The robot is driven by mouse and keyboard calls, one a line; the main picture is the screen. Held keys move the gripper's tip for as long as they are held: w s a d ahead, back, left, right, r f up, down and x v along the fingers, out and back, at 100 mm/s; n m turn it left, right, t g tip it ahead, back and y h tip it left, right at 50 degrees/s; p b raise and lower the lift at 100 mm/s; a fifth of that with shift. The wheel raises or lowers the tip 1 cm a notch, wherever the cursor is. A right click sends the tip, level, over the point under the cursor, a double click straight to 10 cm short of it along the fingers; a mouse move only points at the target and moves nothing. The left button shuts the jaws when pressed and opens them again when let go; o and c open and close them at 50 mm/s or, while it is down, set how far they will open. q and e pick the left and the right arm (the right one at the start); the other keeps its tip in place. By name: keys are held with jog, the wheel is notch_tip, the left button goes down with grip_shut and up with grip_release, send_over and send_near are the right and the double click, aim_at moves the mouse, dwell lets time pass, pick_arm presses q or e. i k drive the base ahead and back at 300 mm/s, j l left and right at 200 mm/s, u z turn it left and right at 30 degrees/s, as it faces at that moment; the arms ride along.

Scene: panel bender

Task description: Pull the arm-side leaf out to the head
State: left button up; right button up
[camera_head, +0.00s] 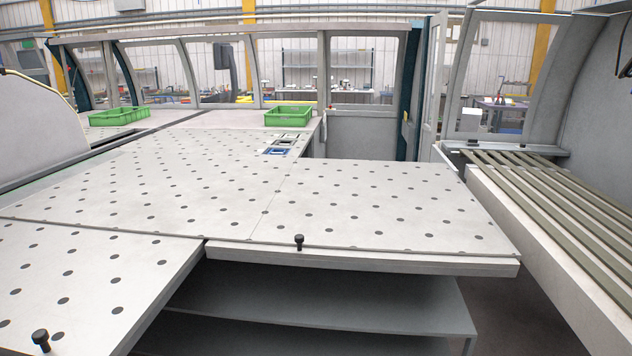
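Perforated grey table panels fill the middle and left of the head view. One leaf (370,205) ends at the right, with a front edge and a small black knob (299,241) standing at that edge. Another leaf (85,270) reaches nearer at the lower left, with its own black knob (40,339) near the bottom. A seam and a step in the front edge separate the two. I cannot tell which is the arm-side leaf. Neither gripper shows in this view.
Grey shelves (330,300) lie under the right leaf. A slatted conveyor-like table (560,205) stands at the right, across a gap. Green crates (289,116) (119,116) sit at the back. A glazed frame (365,65) closes the rear.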

aim_at(65, 290)
jog(key=i+j, duration=0.15)
jog(key=i, duration=0.35)
jog(key=i+j, duration=0.1)
jog(key=i, duration=0.4)
jog(key=u, duration=2.75)
jog(key=l+z, duration=0.1)
jog(key=z, duration=1.1)
